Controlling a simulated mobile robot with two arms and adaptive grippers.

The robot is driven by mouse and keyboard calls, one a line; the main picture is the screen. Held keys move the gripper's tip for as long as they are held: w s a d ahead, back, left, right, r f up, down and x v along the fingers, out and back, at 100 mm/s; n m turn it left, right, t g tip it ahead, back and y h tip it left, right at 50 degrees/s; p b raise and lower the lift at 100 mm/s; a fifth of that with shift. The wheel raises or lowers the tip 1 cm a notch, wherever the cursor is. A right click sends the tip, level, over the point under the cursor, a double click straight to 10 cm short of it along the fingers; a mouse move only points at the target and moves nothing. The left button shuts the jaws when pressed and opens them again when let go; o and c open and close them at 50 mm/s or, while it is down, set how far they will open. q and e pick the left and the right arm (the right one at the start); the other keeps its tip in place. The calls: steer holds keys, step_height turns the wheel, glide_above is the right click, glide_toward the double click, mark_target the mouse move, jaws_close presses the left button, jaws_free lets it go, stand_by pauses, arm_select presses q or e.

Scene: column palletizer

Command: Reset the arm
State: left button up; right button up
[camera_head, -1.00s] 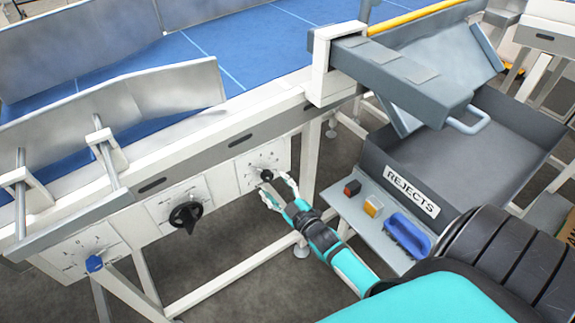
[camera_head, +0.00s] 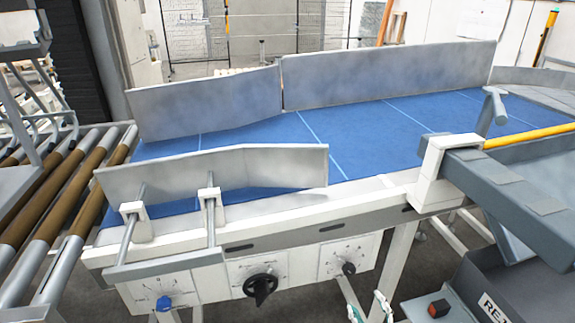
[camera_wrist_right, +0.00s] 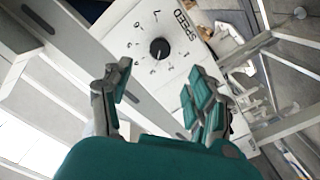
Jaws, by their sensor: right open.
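My right gripper (camera_head: 370,310) shows at the bottom edge of the head view, mostly cut off, below the right-hand dial panel. In the right wrist view my right gripper (camera_wrist_right: 157,100) is open and empty, its teal-padded fingers apart. Ahead of the fingers is a white panel with a black knob (camera_wrist_right: 160,48) and the word SPEED. The knob stands clear of both fingers. That small black knob (camera_head: 348,268) also shows in the head view, above the gripper. My left gripper is not in view.
A blue conveyor belt (camera_head: 370,140) with metal side guides runs behind the panels. A larger black knob (camera_head: 260,288) and a blue knob (camera_head: 163,303) sit further left. Rollers (camera_head: 75,210) lie left.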

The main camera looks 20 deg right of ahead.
steer(key=s+a+f+m+g, duration=0.15)
steer(key=s+f+g, duration=0.3)
steer(key=f, duration=0.85)
steer(key=s+a+f+m+g, duration=0.1)
steer(key=s+a+f+g, duration=0.35)
steer(key=f, duration=0.75)
steer(key=s+a+f+g, duration=0.1)
steer(key=s+f+g, duration=0.1)
steer(key=s+f, duration=0.3)
steer(key=s+f+m+g, duration=0.1)
steer(key=s+f+g, duration=0.1)
steer(key=s+f, duration=0.4)
steer(key=s, duration=0.5)
steer(key=shift+a+f+y, duration=0.25)
steer(key=shift+a+y, duration=0.1)
steer(key=shift+y, duration=0.05)
steer(key=s+f+g, duration=0.1)
steer(key=s, duration=0.3)
steer(key=s+f+g, duration=0.1)
steer(key=s+f, duration=0.1)
steer(key=s, duration=0.2)
steer(key=s+a+f+m+g, duration=0.1)
steer(key=s+g, duration=0.1)
steer(key=s, duration=0.3)
steer(key=shift+f, duration=0.25)
steer(key=shift+c, duration=0.3)
